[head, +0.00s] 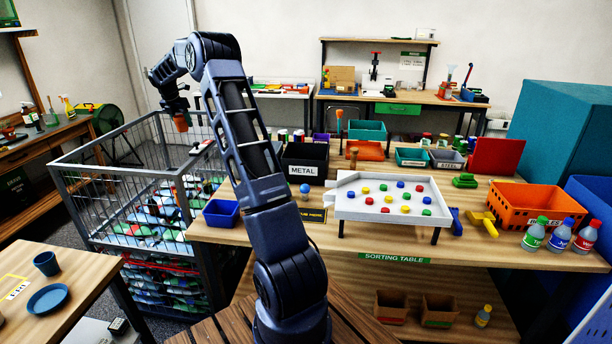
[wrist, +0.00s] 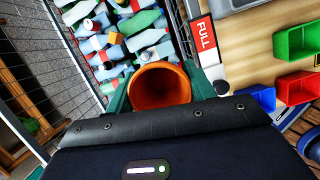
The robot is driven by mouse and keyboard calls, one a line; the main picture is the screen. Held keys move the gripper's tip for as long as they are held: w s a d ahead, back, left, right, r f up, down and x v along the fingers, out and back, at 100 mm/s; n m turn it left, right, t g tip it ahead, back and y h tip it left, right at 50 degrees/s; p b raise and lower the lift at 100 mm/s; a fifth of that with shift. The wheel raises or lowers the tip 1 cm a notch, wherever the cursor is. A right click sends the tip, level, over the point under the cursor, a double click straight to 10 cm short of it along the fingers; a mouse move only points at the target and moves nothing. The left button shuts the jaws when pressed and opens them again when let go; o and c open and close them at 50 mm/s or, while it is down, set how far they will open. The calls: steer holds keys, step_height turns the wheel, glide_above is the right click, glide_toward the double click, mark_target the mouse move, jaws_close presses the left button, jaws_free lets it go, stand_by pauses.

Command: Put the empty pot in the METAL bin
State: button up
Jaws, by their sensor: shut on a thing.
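My gripper (head: 180,106) is at the upper left in the head view, high over the wire cage. It is shut on an orange-brown pot (head: 181,123). In the wrist view the pot (wrist: 160,84) sits between the two green fingers, its round mouth facing the camera; the inside looks empty. The METAL bin (head: 303,171) is a black open box with a white label, standing on the sorting table to the right of my gripper and well apart from it. The bin's floor is dark and I cannot tell its contents.
The wire cage (head: 84,160) is heaped with bottles; a red FULL sign (wrist: 202,33) shows on it.

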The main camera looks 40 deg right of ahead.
steer(key=s+d+m+g, duration=0.15)
steer(key=s+d, duration=0.45)
steer(key=d, duration=1)
steer(key=s+d+m, duration=0.3)
steer(key=s+d, duration=0.3)
steer(key=d, duration=1)
steer(key=s+d+m, duration=0.3)
steer(key=s+d, duration=1.1)
steer(key=d, duration=0.2)
steer(key=shift+g, duration=0.35)
step_height(320, 180, down, 25)
steer(key=shift+a+f, duration=0.1)
steer(key=shift+f, duration=0.1)
steer(key=shift+f, duration=0.1)
steer(key=o, duration=1)
steer(key=shift+o, duration=0.2)
